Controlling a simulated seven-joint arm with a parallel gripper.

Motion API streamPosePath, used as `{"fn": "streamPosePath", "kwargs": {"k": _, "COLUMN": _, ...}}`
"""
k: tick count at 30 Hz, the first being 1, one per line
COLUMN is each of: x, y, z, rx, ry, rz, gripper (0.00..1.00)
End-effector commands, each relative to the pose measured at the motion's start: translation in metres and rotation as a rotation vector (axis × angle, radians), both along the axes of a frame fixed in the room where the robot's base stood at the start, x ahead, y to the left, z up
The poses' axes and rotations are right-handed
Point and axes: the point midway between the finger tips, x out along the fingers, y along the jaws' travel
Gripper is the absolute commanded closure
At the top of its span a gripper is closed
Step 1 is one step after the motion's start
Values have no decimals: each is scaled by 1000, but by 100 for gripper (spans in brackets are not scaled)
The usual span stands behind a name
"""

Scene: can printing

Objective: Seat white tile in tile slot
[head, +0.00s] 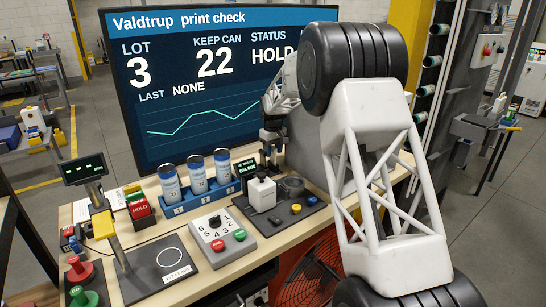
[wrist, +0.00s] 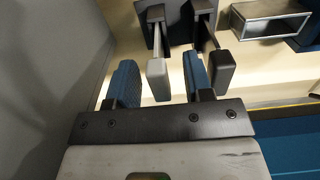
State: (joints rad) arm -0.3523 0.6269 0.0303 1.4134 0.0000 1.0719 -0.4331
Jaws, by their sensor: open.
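My gripper (head: 270,158) hangs behind the small dark display, near the back of the bench. In the wrist view its two blue-padded fingers (wrist: 161,82) stand apart. A pale rounded piece (wrist: 157,80) on a dark arm shows between them, and a darker grey one (wrist: 222,70) is right of the right finger. I cannot tell whether the gripper touches either. A white block (head: 262,194) with a dark top stands on the dark station plate (head: 284,221). I cannot tell whether it is the white tile. I cannot make out the tile slot for certain.
A blue rack (head: 205,196) holds three cans, left of the display (head: 245,170). The large monitor (head: 200,75) stands behind.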

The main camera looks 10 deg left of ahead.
Motion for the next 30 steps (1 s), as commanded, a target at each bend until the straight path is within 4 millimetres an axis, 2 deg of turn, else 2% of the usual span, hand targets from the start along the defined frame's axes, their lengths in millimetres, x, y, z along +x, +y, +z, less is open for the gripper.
{"fn": "streamPosePath", "kwargs": {"k": 18, "x": 0, "y": 0, "z": -2, "rx": 1, "ry": -1, "rz": 0, "gripper": 55}}
{"fn": "streamPosePath", "kwargs": {"k": 27, "x": 0, "y": 0, "z": -2, "rx": 1, "ry": -1, "rz": 0, "gripper": 100}}
{"fn": "streamPosePath", "kwargs": {"k": 30, "x": 0, "y": 0, "z": -2, "rx": 1, "ry": -1, "rz": 0, "gripper": 100}}
